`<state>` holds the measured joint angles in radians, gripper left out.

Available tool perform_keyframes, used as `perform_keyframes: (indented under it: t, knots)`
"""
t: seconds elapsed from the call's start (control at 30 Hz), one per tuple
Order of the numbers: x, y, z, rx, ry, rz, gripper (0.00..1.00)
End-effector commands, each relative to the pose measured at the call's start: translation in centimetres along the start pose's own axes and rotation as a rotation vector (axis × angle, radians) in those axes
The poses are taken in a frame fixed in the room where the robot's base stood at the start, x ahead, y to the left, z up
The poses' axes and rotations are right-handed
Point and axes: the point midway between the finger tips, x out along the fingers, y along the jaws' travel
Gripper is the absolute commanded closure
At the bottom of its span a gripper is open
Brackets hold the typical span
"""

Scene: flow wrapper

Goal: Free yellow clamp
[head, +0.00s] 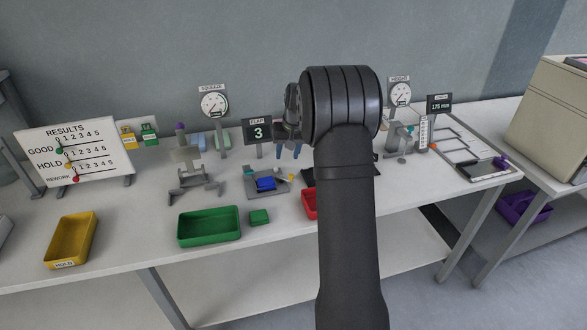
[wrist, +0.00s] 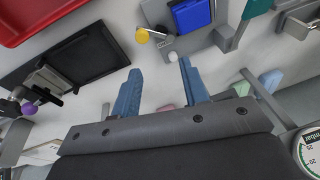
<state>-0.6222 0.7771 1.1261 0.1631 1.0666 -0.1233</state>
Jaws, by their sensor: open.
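The yellow clamp shows as a round yellow knob (wrist: 142,36) on a short grey threaded-looking stem, beside a blue block (wrist: 192,14) in a grey fixture (wrist: 158,12). In the head view the small yellow knob (head: 291,178) is at the right side of the fixture, next to the blue block (head: 266,184). My gripper (wrist: 158,78) is open, its two blue fingers apart and empty. The knob lies beyond the fingertips in the wrist view, not between them. In the head view my arm hides part of the gripper. Whether the clamp presses on the block cannot be told.
A green tray (head: 209,239) and small green block (head: 259,217) lie in front of the fixture. A red tray (wrist: 35,14) and a black plate (wrist: 85,55) are close by. Gauge stands (head: 214,104) and a display (head: 257,131) stand behind. A yellow HOLD tray (head: 65,257) is left.

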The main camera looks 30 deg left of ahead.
Motion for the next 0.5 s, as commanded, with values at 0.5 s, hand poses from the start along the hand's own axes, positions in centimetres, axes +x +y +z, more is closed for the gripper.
perform_keyframes:
  t: [0.5]
  knots:
    - [-9.7,-0.3,-1.6,0.577,-0.14,0.183,0.59]
